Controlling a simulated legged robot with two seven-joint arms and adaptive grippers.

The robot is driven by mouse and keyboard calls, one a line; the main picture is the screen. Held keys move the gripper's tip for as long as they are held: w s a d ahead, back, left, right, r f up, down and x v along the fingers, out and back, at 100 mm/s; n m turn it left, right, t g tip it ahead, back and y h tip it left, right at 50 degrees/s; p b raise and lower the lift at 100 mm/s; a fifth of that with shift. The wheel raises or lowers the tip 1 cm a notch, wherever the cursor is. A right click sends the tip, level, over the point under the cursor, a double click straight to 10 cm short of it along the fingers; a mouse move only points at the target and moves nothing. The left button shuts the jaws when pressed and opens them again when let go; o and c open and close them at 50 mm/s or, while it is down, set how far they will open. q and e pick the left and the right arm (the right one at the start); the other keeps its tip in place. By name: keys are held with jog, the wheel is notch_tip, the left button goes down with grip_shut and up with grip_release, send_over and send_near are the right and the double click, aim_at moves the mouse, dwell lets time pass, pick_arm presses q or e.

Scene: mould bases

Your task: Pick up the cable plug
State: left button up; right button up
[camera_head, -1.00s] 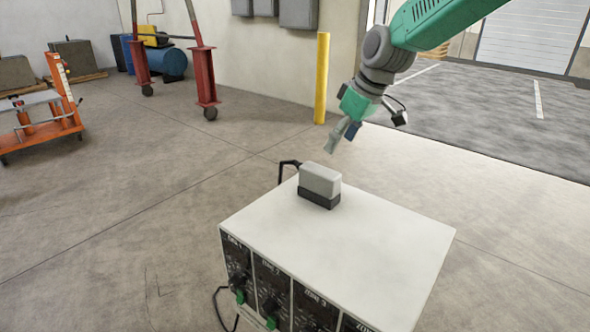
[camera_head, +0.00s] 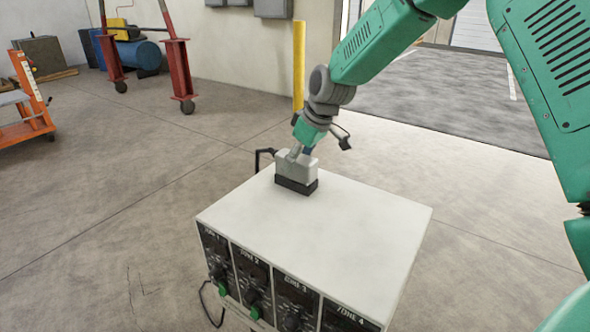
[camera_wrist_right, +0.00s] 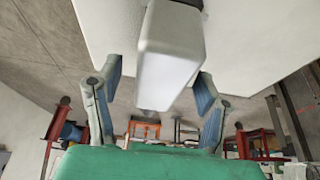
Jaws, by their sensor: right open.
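The cable plug (camera_head: 296,172) is a light grey block with a black lower part. It stands on the white top of the control box near its far left edge. My right gripper (camera_head: 302,153) is at the plug's upper far side, its fingers overlapping the plug in the head view. In the right wrist view the plug (camera_wrist_right: 170,55) lies between the two open fingers of the gripper (camera_wrist_right: 155,95), with a gap showing on both sides. My left gripper is not in view.
The white control box (camera_head: 330,225) has several zone panels with knobs on its front. A black cable (camera_head: 262,157) loops behind the plug. A yellow post (camera_head: 298,65) and a red frame (camera_head: 178,70) stand farther back. The floor around the box is clear.

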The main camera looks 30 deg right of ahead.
jog(key=shift+w+d+f, duration=0.1)
jog(key=shift+w+f, duration=0.1)
jog(key=shift+f, duration=0.25)
jog(key=shift+w+d+f, duration=0.1)
jog(key=shift+w+f, duration=0.1)
jog(key=shift+f, duration=0.2)
jog(key=shift+s+a+r, duration=0.1)
jog(key=shift+a+r, duration=0.1)
jog(key=shift+a, duration=0.3)
jog(key=shift+f, duration=0.15)
jog(key=shift+d+f, duration=0.2)
jog(key=shift+d, duration=0.2)
jog(key=shift+c, duration=0.4)
jog(key=shift+a+r, duration=0.15)
jog(key=shift+a, duration=0.15)
grip_shut()
